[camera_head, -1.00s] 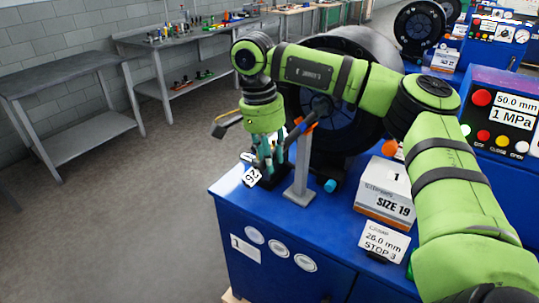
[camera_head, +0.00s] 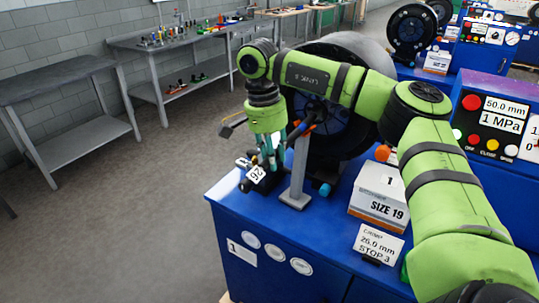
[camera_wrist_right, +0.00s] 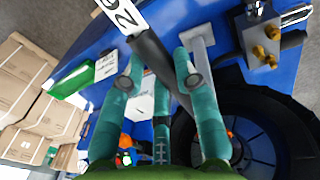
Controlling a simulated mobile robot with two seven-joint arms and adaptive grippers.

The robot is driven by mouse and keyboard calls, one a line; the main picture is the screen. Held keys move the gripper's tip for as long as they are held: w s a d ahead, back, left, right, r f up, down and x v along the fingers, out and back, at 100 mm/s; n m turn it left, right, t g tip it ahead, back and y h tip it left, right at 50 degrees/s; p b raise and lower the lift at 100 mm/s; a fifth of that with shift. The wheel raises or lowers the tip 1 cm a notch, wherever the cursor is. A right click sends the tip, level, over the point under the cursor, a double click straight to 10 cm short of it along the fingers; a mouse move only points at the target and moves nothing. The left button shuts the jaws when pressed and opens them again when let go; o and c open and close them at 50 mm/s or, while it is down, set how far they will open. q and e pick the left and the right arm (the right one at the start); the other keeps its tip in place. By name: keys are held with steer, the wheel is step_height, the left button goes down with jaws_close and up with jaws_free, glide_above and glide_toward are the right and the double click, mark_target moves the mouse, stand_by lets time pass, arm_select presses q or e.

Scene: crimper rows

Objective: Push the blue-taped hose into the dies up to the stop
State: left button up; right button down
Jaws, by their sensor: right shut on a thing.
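My right gripper (camera_head: 266,162) points down at the left end of the blue cabinet top. It is shut on a dark hose (camera_wrist_right: 155,57) that carries a white "26" tag (camera_head: 257,174). In the right wrist view the hose runs slantwise between the green fingers (camera_wrist_right: 160,82). A blue band (camera_head: 296,131) and an orange piece (camera_head: 310,126) show beside the gripper, near the top of the grey stand; I cannot tell how they join the held hose. The large black crimper head (camera_head: 358,132) is just behind the gripper. Its dies are not clearly visible. My left gripper is not in view.
The grey stand (camera_head: 298,172) is close beside the gripper. A "SIZE 19" box (camera_head: 379,194) and a "26.0 mm STOP 3" card (camera_head: 379,243) are on the blue cabinet (camera_head: 318,222). The control panel (camera_head: 492,122) is at right. Open floor lies left.

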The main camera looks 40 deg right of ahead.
mark_target(287, 142)
steer(key=shift+w+d+r+p, duration=0.1)
steer(key=shift+w+d+p, duration=0.35)
steer(key=shift+d, duration=0.45)
steer(key=shift+w+d+f+p, duration=0.1)
steer(key=shift+w+d+p, duration=0.2)
steer(key=shift+d+p, duration=0.45)
steer(key=shift+w+d+r+p, duration=0.1)
steer(key=shift+w+d+p, duration=0.3)
steer(key=shift+d, duration=0.6)
steer(key=shift+r+p, duration=0.15)
steer(key=shift+p, duration=0.2)
steer(key=shift+w+d, duration=0.1)
steer(key=shift+d, duration=0.15)
steer(key=shift+r+p, duration=0.1)
steer(key=shift+p, duration=0.35)
steer(key=shift+p, duration=0.35)
steer(key=shift+y, duration=0.3)
jaws_free()
